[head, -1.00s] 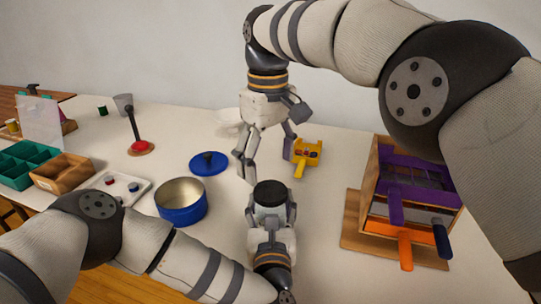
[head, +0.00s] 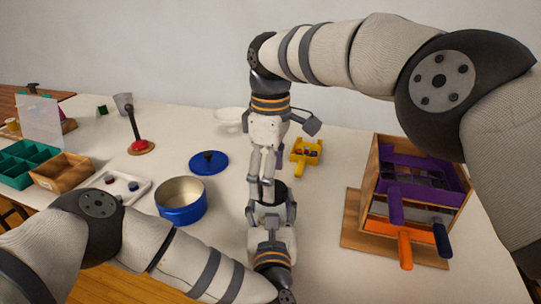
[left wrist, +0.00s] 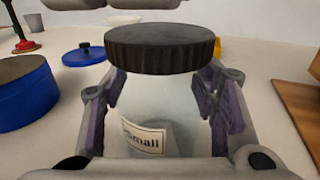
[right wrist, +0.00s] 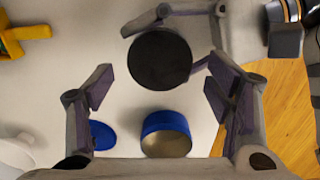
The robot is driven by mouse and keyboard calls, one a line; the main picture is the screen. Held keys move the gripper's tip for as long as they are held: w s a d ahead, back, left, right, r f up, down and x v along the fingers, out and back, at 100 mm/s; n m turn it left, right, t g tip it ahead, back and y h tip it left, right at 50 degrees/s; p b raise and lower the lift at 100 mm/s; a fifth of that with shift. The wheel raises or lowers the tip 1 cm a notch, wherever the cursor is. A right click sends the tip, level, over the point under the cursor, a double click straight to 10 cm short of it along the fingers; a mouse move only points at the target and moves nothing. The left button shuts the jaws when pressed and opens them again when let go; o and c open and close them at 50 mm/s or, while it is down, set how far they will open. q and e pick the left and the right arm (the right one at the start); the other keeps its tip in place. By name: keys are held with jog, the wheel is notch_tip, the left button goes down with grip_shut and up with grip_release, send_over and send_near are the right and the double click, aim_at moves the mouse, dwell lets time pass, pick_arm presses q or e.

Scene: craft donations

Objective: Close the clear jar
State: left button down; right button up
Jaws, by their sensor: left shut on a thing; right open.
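The clear jar (left wrist: 150,115) stands upright between the fingers of my left gripper (left wrist: 162,105), which is shut on its body. A label on it reads "small". A dark ribbed lid (left wrist: 160,48) sits level on its top; I cannot tell how tight it is. In the right wrist view the lid (right wrist: 160,60) is a black disc beyond the fingertips, slightly above the middle. My right gripper (right wrist: 158,88) is open and empty, pointing down over the lid. In the head view my right gripper (head: 262,190) hides most of the lid and jar.
A blue pot (head: 181,203) and its blue lid (head: 208,163) stand left of the jar. A yellow tool (head: 306,152) lies behind. A wooden rack (head: 380,215) with purple and orange handles stands right. A red-based stand (head: 141,147) is at the left.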

jog(key=shift+f, duration=1.2)
jog(key=c, duration=1.2)
jog(key=m, duration=0.8)
jog(key=shift+m, duration=0.3)
jog(key=o, duration=1.3)
jog(key=shift+o, duration=0.2)
jog(key=shift+r, duration=0.1)
